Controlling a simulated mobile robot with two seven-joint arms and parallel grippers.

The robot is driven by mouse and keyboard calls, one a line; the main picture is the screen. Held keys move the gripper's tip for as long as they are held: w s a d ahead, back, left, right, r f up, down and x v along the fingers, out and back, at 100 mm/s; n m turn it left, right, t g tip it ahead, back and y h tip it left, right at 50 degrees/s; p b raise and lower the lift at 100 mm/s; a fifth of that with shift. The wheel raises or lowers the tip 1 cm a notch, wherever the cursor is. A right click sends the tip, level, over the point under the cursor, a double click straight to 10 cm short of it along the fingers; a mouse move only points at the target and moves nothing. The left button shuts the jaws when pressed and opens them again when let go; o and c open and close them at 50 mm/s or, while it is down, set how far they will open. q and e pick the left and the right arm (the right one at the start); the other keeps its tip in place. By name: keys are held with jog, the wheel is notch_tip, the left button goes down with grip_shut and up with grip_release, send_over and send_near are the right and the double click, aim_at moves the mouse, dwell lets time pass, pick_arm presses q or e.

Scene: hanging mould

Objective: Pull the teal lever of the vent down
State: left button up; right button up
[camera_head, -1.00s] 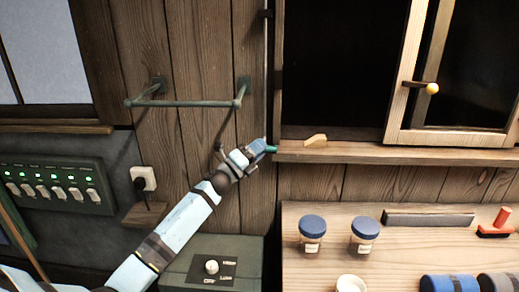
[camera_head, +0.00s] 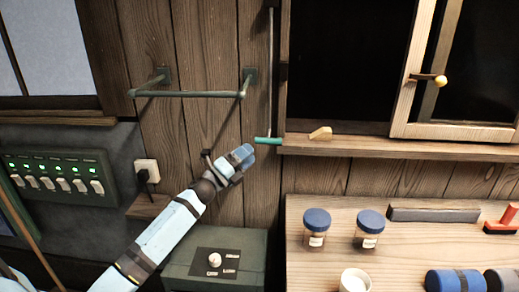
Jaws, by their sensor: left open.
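The teal lever (camera_head: 268,140) is a short horizontal bar at the lower end of a thin vertical rod (camera_head: 271,75). It hangs just left of the window sill, and the rod runs up to the top edge of the picture. My left gripper (camera_head: 246,153) is open and empty, just left of and slightly below the teal bar. A small gap shows between them. The vent itself cannot be made out in this view. My right gripper is not in view.
A green wall rail (camera_head: 190,94) juts out above my left arm. The window sill (camera_head: 400,149) carries a small wooden wedge (camera_head: 321,133). A switch box (camera_head: 62,178) is at left. A bench (camera_head: 400,225) with blue-lidded jars (camera_head: 317,220) stands at lower right.

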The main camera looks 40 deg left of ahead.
pick_arm(q)
jog(key=b+v, duration=0.1)
jog(key=v, duration=0.6)
dwell(0.3)
jog(key=s+d+f+n+g+y+p, duration=0.25)
jog(key=s+d+f+n+p, duration=0.2)
jog(key=d+f+n, duration=0.3)
jog(key=s+d+f+n+g+y+p, duration=0.2)
jog(key=s+d+f+n+y+p, duration=0.15)
jog(key=s+d+f+n, duration=0.4)
jog(key=s+d+f+n+g+p, duration=0.2)
jog(key=s+d+f+n+g, duration=0.1)
jog(key=s+d, duration=0.3)
jog(key=s+d+f+n+g+h+p, duration=0.1)
jog(key=s+d+f+n+g, duration=0.2)
jog(key=s+d+n, duration=0.2)
jog(key=s+d, duration=0.2)
jog(key=d, duration=0.1)
jog(key=shift+f+n+h+p, duration=0.3)
jog(key=shift+f+n+p, duration=0.05)
jog(key=shift+n+p, duration=0.05)
jog(key=shift+s, duration=0.1)
